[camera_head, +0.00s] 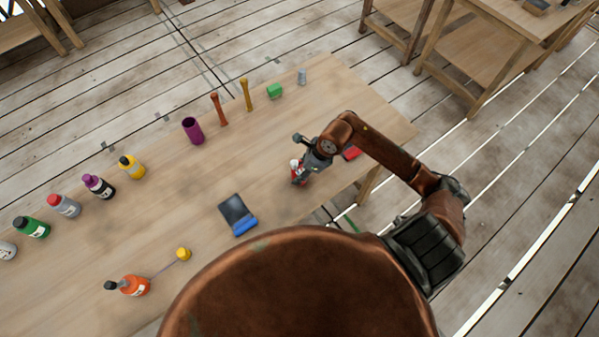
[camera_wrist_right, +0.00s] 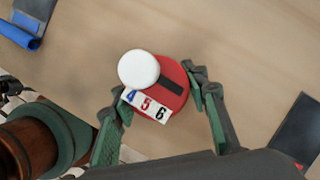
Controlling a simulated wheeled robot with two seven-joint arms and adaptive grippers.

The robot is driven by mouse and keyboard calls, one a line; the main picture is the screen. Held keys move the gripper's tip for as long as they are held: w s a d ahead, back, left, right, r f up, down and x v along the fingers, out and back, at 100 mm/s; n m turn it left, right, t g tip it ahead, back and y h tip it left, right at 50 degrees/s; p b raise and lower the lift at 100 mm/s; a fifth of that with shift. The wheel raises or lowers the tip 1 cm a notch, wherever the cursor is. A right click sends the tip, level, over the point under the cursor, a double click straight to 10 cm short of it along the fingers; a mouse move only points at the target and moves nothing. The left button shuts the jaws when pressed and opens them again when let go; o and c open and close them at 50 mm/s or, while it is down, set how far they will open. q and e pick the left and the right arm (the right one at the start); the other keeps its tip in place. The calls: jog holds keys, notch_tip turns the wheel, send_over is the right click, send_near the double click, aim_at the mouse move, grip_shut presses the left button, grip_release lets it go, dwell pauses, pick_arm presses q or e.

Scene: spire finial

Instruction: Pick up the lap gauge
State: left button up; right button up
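The lap gauge appears to be the red round piece (camera_wrist_right: 172,78) with a white knob (camera_wrist_right: 138,69) and a strip with the digits 4, 5, 6. In the head view it shows small, as a red and white thing (camera_head: 297,172) on the table near my right gripper (camera_head: 303,160). In the right wrist view, the fingers of my right gripper (camera_wrist_right: 157,90) stand spread on either side of it. The right fingertip is close to the red edge; I cannot tell if it touches. My left gripper is not in view.
A dark and blue item (camera_head: 238,215) lies on the table (camera_head: 200,180). A red and dark item (camera_head: 351,153) lies near the table's edge by my right arm. Several bottles, a purple cup (camera_head: 193,130) and a green block (camera_head: 274,91) stand farther off.

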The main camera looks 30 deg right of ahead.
jog(key=c, duration=0.6)
jog(key=shift+c, duration=0.3)
jog(key=shift+r, duration=0.15)
